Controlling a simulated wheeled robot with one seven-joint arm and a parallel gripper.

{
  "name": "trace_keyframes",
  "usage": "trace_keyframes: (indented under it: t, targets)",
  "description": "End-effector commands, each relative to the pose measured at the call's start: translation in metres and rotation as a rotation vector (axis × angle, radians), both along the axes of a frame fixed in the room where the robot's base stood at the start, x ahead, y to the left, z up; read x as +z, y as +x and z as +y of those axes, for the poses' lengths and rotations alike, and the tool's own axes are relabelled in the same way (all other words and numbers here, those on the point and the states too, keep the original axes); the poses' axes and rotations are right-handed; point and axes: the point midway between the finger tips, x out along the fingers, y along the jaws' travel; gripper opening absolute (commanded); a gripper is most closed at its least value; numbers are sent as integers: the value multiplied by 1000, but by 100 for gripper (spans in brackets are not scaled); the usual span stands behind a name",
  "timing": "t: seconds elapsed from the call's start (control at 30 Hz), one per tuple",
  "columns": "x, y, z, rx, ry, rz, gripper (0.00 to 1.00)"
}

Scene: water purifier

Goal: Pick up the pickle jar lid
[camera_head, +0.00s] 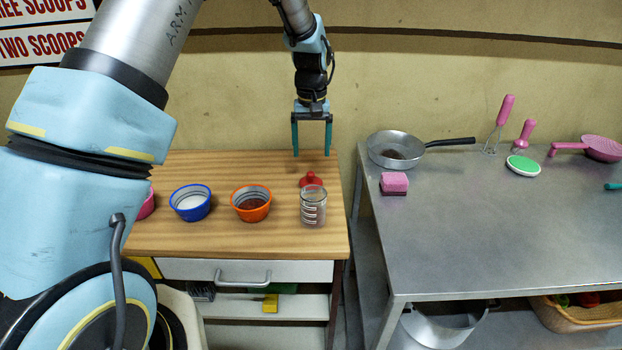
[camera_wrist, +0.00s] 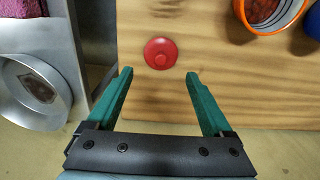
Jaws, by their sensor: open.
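The red lid (camera_head: 311,180) lies on the wooden table, just behind the clear glass jar (camera_head: 313,207). In the wrist view the lid (camera_wrist: 161,53) is a red disc with a small raised knob, flat on the wood and apart from the fingers. My gripper (camera_head: 311,155) hangs above the back edge of the table, fingers pointing down, open and empty. In the wrist view its two green fingers (camera_wrist: 158,78) are spread, with the lid just beyond and roughly between their tips.
An orange bowl (camera_head: 251,205) with dark red contents and a blue bowl (camera_head: 190,203) with white contents stand left of the jar. The metal table (camera_head: 480,240) at right holds a pan (camera_head: 396,150) and a pink sponge (camera_head: 394,182). A gap separates the tables.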

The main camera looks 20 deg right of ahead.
Motion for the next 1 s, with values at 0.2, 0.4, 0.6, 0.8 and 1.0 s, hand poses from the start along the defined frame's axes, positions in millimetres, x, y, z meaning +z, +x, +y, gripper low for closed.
trace_keyframes:
  t: [0.2, 0.4, 0.6, 0.8, 1.0]
  targets:
    - [-29, 0, 1, 0, 2, 2, 85]
    - [-41, 0, 1, 0, 2, 2, 85]
    - [-66, 2, 1, 0, 3, 3, 85]
    - [-86, 3, 1, 0, 0, 1, 85]
    - [-88, 3, 0, 0, -1, -1, 85]
